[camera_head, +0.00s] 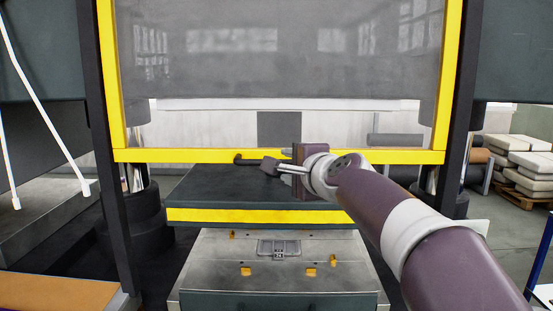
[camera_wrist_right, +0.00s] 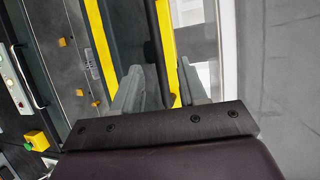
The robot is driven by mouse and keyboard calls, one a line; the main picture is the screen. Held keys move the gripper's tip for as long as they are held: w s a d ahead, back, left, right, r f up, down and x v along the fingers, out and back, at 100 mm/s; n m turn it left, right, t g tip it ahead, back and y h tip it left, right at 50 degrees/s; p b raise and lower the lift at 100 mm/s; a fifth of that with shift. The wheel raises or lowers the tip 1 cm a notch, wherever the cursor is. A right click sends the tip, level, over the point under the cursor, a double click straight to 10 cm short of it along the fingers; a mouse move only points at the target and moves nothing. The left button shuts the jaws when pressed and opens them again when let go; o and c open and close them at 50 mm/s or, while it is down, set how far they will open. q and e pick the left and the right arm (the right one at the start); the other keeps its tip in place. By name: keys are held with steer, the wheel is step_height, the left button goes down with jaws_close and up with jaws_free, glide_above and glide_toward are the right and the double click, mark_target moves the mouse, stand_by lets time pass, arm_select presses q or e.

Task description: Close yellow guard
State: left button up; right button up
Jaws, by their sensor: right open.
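The yellow guard (camera_head: 190,155) is a yellow frame around a grey see-through panel. Its bottom bar stands raised above the dark bed with the yellow front stripe. A black handle (camera_head: 243,159) sits on the bottom bar near its middle. My right gripper (camera_head: 270,168) is at the handle, its arm coming in from the lower right. In the right wrist view the yellow bar (camera_wrist_right: 165,40) and the dark handle (camera_wrist_right: 155,45) run between the open fingers of the gripper (camera_wrist_right: 161,72). I cannot tell whether a finger touches the handle. My left gripper is not in view.
The dark bed (camera_head: 230,185) with a yellow stripe (camera_head: 260,216) lies below the guard. A grey lower panel (camera_head: 215,260) with small yellow parts is in front. Dark posts (camera_head: 98,110) stand at both sides. Stacked sacks (camera_head: 525,160) are at the far right.

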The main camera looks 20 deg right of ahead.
steer(key=p+x, duration=0.1)
steer(key=x, duration=0.7)
steer(key=shift+p, duration=0.3)
steer(key=shift+s, duration=0.15)
jaws_close()
steer(key=shift+f, duration=0.2)
